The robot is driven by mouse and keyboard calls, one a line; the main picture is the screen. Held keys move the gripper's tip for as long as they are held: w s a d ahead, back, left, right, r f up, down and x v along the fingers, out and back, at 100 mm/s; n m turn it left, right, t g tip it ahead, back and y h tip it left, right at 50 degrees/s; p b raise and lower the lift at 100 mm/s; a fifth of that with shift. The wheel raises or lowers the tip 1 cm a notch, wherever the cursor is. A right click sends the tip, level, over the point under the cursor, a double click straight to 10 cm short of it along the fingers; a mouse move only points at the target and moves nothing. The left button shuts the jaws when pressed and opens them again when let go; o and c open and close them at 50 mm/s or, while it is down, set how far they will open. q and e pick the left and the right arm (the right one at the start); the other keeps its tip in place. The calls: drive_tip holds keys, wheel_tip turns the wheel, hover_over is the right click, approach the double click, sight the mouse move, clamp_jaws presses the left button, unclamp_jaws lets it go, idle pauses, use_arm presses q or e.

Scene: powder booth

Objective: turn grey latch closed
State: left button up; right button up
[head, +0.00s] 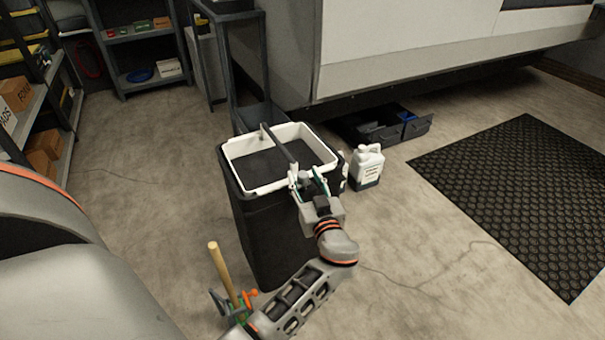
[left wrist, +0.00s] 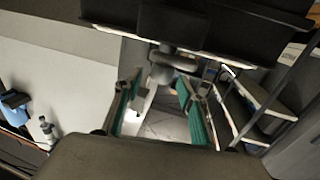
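A black bin (head: 268,235) with a white rim (head: 243,183) stands on the floor in the middle of the head view. A dark grey bar (head: 279,146) crosses its top towards my left gripper (head: 308,180), which is at the bin's near right rim. In the left wrist view, the green-padded fingers of my left gripper (left wrist: 160,90) stand apart. A rounded grey part (left wrist: 172,63) with a short lever lies just beyond and between the tips, apparently the grey latch. I cannot tell whether the fingers touch it. In the head view my gripper hides this spot.
A white jug (head: 367,166) stands close to the bin's right side. Dark drawers or trays (head: 385,128) lie behind it, under the booth. A black mat (head: 520,195) lies at right. A wooden stick (head: 222,272) stands in front of the bin. The floor at left is clear.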

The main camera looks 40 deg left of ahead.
use_arm(q)
drive_tip(key=shift+x, duration=0.95)
drive_tip(key=shift+c, duration=0.5)
clamp_jaws()
drive_tip(key=c, duration=1)
unclamp_jaws()
drive_tip(key=shift+c, duration=0.2)
